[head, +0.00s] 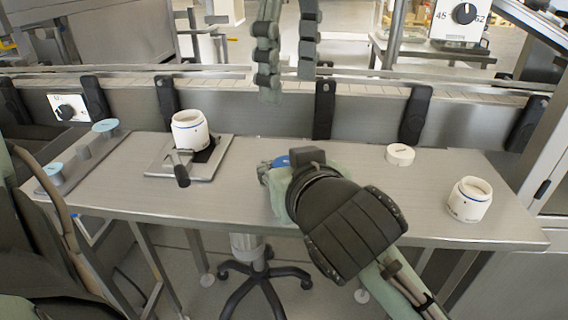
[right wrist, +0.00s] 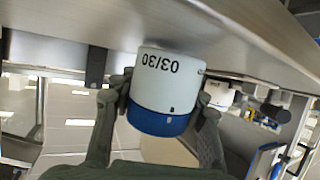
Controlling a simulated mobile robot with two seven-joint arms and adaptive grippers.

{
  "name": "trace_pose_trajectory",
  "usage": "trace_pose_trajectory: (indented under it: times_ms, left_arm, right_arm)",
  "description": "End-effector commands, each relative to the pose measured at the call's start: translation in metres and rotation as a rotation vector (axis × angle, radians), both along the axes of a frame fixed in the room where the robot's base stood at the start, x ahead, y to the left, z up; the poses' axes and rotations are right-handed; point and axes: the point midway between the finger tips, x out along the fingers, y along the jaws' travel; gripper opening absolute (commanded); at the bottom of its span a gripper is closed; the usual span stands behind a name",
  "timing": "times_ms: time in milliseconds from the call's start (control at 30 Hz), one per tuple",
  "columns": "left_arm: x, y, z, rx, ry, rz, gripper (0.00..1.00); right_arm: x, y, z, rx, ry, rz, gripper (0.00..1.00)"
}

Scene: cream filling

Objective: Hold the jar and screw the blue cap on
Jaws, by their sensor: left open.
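In the right wrist view, which shows the table at the top, a white jar marked 03/30 (right wrist: 172,72) has the blue cap (right wrist: 158,122) on its mouth end. I cannot tell how tightly the cap sits. My right gripper (right wrist: 166,100) has its fingers on both sides of the cap, closed against it. In the head view my right gripper (head: 276,172) is low over the table's middle; only a sliver of the blue cap (head: 281,161) shows and the jar is hidden. My left gripper (head: 288,75) hangs above the back edge, open and empty, apart from the jar.
An open white jar (head: 189,130) stands by a metal fixture (head: 160,165) on the left. Another open jar (head: 469,200) and a white cap (head: 400,154) are on the right. Pale blue round pieces (head: 105,126) sit at far left. A low wall (head: 250,105) runs behind the table (head: 235,190).

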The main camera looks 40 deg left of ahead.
Motion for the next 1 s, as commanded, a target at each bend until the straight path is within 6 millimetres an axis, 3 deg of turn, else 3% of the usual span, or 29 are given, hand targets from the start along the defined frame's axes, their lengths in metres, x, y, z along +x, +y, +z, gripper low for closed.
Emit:
trace_pose_trajectory:
  times_ms: [33,233,633,1000]
  left_arm:
    - [0.0,0.0,0.0,0.0,0.0,0.0,0.66]
    - [0.0,0.0,0.0,0.0,0.0,0.001,0.66]
    - [0.0,0.0,-0.001,0.0,0.0,0.001,0.66]
    - [0.0,0.0,-0.001,0.0,0.0,0.001,0.66]
  right_arm:
    - [0.0,0.0,0.001,0.001,-0.001,0.0,0.43]
    - [0.0,0.0,0.0,0.001,-0.001,0.0,0.66]
    - [-0.005,-0.006,0.003,0.002,0.0,0.001,0.66]
    - [-0.046,-0.059,0.032,0.004,-0.002,0.002,0.66]
